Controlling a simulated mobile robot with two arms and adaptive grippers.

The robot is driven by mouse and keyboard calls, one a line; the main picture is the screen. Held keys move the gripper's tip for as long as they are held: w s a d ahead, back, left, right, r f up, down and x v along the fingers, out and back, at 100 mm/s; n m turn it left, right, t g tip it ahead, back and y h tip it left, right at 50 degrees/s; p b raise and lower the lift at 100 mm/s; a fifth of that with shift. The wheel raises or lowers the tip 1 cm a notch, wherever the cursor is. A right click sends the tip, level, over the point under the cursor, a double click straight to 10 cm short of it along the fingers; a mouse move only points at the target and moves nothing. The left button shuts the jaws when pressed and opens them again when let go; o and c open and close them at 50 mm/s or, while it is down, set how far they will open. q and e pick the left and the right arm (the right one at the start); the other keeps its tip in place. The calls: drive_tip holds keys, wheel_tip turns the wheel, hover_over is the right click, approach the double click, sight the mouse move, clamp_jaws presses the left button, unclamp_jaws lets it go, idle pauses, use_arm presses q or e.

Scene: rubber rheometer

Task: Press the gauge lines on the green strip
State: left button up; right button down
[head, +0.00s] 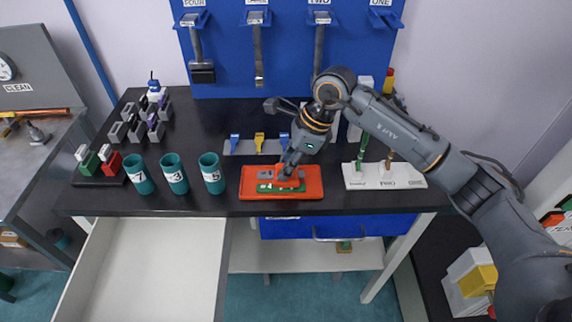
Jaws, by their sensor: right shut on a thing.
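The green strip (267,188) lies flat on an orange-red tray (312,190) near the front edge of the black table. White marks show at its left end. My right gripper (287,174) reaches down over the tray from the right, directly above the strip. It is shut on a small grey tool (265,175) at the strip. The gripper and tool hide part of the strip. I cannot tell whether the tool touches the strip. My left gripper is not in view.
Three teal cups (174,175) stand left of the tray. A grey rack (242,146) with coloured clips sits behind it. A white holder (384,177) stands to the right. An open white drawer (150,265) juts out at the front left. Tools hang on the blue board (287,60).

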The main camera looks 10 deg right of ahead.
drive_tip(key=shift+f+b, duration=0.5)
drive_tip(key=shift+f, duration=0.05)
idle(1.1)
drive_tip(key=shift+r+p, duration=1.65)
drive_tip(key=shift+r, duration=1.9)
